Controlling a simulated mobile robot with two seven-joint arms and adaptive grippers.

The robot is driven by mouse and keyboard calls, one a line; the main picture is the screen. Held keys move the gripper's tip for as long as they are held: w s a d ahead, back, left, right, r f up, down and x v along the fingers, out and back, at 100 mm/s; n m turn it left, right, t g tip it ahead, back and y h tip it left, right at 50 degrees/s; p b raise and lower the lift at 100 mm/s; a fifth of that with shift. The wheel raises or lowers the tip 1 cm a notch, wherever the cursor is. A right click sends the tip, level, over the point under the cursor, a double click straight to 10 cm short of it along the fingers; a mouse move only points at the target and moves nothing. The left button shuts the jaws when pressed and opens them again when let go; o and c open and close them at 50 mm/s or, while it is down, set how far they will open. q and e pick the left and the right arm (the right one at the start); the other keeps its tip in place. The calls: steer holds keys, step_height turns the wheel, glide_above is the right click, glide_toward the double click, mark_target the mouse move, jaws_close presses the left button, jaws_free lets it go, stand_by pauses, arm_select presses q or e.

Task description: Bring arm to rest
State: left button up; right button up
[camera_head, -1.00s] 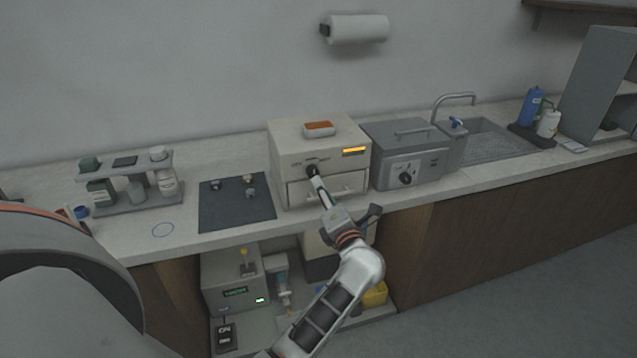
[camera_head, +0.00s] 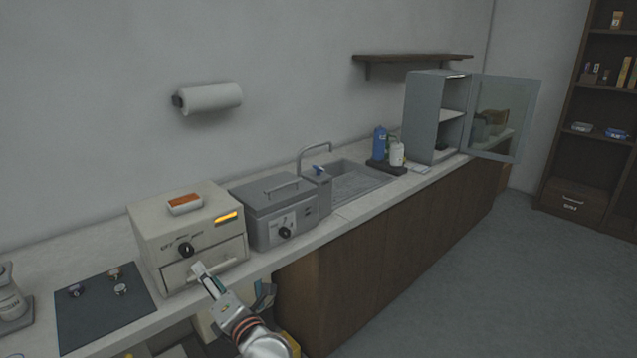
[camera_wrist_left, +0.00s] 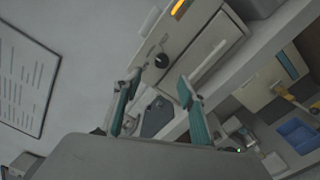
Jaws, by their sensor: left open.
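The knob also shows beyond the fingers in the left wrist view (camera_wrist_left: 162,61). My right gripper is in neither view.
A grey lidded bath (camera_head: 266,232) stands right of the box, then a sink (camera_head: 356,181), bottles (camera_head: 380,143) and a grey cabinet (camera_head: 423,118) with its glass door open. A dark mat (camera_head: 90,322) with small knobs lies left. The floor (camera_head: 440,290) at right is clear.

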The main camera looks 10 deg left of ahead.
arm_select(q)
steer(key=s+d+f+m+t+h, duration=0.45)
steer(key=d+m+h, duration=0.2)
steer(key=m, duration=0.65)
steer(key=s+d+f+m+t+h, duration=0.35)
steer(key=d+f+m+h, duration=0.35)
steer(key=m, duration=0.6)
steer(key=s+a+f+m+g+h, duration=0.2)
steer(key=s+f+m+g, duration=0.7)
steer(key=s+f, duration=0.9)
steer(key=shift+s+a+f+m+g, duration=0.25)
steer(key=shift+s+a+m+g, duration=0.1)
steer(key=shift+m, duration=0.45)
steer(key=shift+d, duration=0.1)
stand_by(2.6)
